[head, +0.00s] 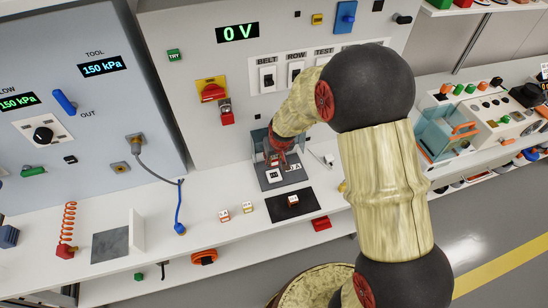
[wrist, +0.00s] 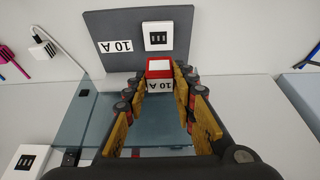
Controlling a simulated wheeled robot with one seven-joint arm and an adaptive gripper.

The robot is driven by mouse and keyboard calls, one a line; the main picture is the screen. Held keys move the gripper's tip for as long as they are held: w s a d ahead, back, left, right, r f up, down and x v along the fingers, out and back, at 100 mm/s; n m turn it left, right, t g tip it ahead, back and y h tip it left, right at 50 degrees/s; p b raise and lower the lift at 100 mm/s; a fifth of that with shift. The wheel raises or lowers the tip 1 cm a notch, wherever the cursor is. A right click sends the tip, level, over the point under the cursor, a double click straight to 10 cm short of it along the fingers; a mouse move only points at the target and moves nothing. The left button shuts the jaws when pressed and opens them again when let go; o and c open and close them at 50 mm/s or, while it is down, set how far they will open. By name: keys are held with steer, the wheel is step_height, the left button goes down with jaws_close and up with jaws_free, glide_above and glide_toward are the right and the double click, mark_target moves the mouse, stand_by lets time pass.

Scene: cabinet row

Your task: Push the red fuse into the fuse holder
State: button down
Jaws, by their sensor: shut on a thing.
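The red fuse (wrist: 159,67), with a white top and a "10 A" label, is between the fingertips of my gripper (wrist: 160,82) in the wrist view. My gripper is shut on it. The fuse holder (wrist: 158,37) is a white block with black slots on a dark grey plate (wrist: 185,17), beside a "10 A" label. In the wrist view the fuse appears just below the holder, not in its slots. In the head view my gripper (head: 277,157) is over the far part of the plate, behind the holder (head: 273,176); the fuse is hard to make out there.
A clear bluish cover (wrist: 85,130) stands beside the plate. A black mat (head: 284,208) with a small block (head: 293,201) lies in front. Loose small white blocks (head: 224,215) are to its left. The cabinet above carries a "0 V" display (head: 238,32) and a red knob (head: 212,91).

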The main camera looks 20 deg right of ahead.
steer(key=shift+d, duration=0.15)
steer(key=shift+f, duration=0.2)
steer(key=shift+f+b, duration=2.5)
steer(key=shift+f, duration=1.15)
steer(key=shift+f, duration=0.15)
steer(key=c, duration=1.4)
jaws_free()
steer(key=v, duration=1.2)
